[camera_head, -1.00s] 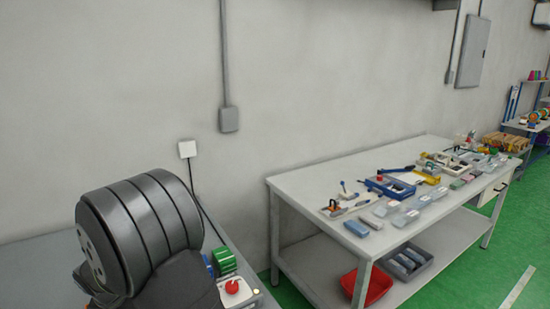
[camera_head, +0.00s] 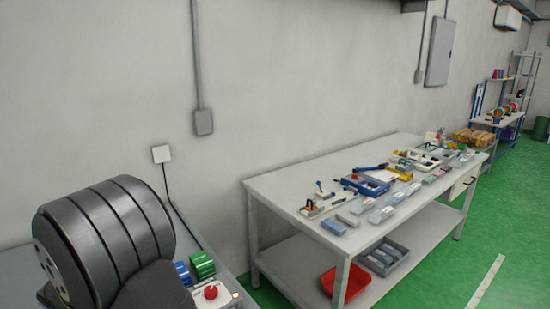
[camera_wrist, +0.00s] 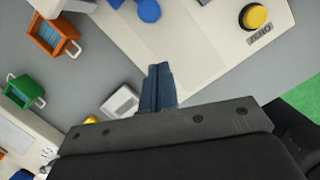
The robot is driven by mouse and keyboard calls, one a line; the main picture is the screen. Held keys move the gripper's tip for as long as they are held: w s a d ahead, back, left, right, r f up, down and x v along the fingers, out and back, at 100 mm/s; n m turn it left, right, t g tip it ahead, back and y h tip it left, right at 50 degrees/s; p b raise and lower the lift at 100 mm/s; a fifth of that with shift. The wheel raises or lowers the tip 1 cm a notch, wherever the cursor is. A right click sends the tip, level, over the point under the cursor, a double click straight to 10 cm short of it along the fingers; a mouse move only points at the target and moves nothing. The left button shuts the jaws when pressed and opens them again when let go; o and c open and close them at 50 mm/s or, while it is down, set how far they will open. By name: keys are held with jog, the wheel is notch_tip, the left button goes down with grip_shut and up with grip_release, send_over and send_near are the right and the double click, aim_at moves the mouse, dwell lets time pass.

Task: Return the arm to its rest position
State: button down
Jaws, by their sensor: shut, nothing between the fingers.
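My gripper (camera_wrist: 158,85) shows in the wrist view, with its dark blue fingers together and nothing between them. The fingers lie over the edge of a pale panel (camera_wrist: 205,55) on a grey surface. I cannot tell how high above it they are. The head view does not show the fingers.
In the wrist view, a yellow button (camera_wrist: 256,17) marked ZERO, an orange bin (camera_wrist: 68,30) and a green bin (camera_wrist: 22,92) surround the gripper. In the head view, a cluttered white workbench (camera_head: 275,187) stands right, with a red bin (camera_head: 352,283) beneath.

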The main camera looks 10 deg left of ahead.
jog(key=a+v, duration=0.1)
jog(key=v, duration=0.9)
jog(key=x, duration=0.7)
jog(key=d+x, duration=0.1)
jog(key=x, duration=0.2)
jog(key=shift+w+f, duration=0.15)
jog(key=shift+f, duration=0.1)
jog(key=w, duration=0.2)
jog(key=w+a, duration=0.1)
jog(key=shift+w+a+r, duration=0.1)
jog(key=shift+w, duration=0.25)
jog(key=s+d, duration=0.1)
jog(key=s, duration=0.1)
jog(key=s+d, duration=0.1)
jog(key=s, duration=0.1)
jog(key=s+d+r, duration=0.1)
jog(key=s, duration=0.1)
jog(key=shift+s+d, duration=0.2)
jog(key=shift+d, duration=0.15)
jog(key=a+v, duration=0.1)
jog(key=v, duration=0.9)
jog(key=w+a+r+m+g+h, duration=0.1)
jog(key=w+a+m, duration=0.3)
jog(key=m, duration=0.5)
jog(key=w+a+r+m+g+h, duration=0.1)
jog(key=w+a+r+m+h, duration=0.2)
jog(key=m, duration=0.6)
jog(key=shift+w+a+m+h, duration=0.3)
jog(key=shift+w+a, duration=0.15)
jog(key=shift+r, duration=0.1)
